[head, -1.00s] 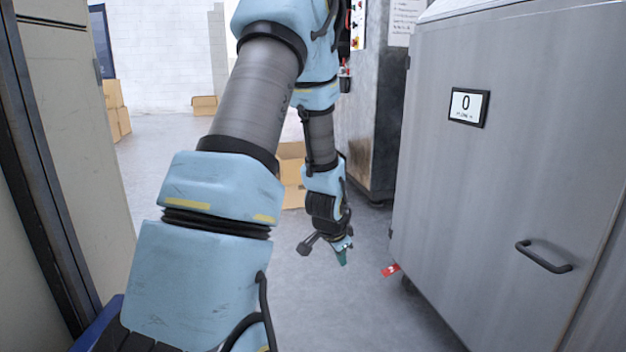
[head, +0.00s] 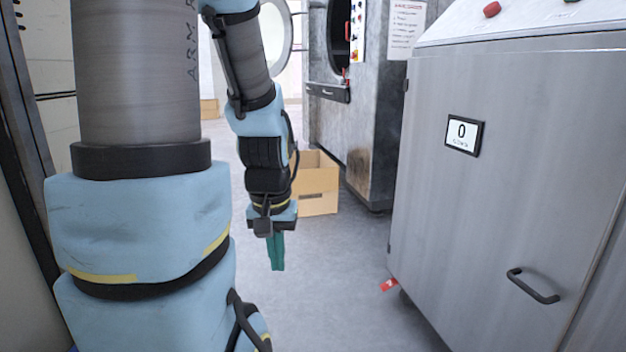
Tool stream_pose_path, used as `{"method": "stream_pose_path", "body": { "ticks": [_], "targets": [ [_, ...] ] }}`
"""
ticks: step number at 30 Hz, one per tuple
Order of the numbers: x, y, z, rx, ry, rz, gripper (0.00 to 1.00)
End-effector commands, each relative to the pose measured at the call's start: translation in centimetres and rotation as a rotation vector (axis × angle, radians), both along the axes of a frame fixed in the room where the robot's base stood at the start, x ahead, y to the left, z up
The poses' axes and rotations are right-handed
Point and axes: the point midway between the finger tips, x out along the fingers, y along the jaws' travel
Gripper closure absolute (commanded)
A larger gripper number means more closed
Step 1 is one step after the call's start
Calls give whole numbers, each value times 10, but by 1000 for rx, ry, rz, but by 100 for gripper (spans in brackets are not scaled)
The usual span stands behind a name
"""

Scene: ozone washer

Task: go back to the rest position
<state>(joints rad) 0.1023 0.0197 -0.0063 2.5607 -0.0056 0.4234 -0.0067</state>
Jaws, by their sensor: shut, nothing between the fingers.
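My gripper (head: 277,266) hangs at the end of my blue and grey arm, left of the middle of the head view. Its green fingers point straight down over the grey floor and look closed together, with nothing seen between them. It is in front of an open cardboard box (head: 318,205) in the picture and clear of the grey cabinet to the right.
A grey cabinet (head: 440,215) with a small display (head: 464,135) and a black handle (head: 533,286) fills the right. A red item (head: 389,285) is by its foot. A worn metal machine (head: 372,130) with a round opening stands behind. Floor between is clear.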

Motion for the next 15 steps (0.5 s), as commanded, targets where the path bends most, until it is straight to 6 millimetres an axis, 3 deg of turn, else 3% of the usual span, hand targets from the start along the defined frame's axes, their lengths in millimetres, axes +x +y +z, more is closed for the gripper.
{"method": "stream_pose_path", "body": {
  "ticks": [1,15],
  "targets": [
    [0,0,29,0,0,-1,100],
    [1,0,178,0,-1,-3,100]
  ]
}}
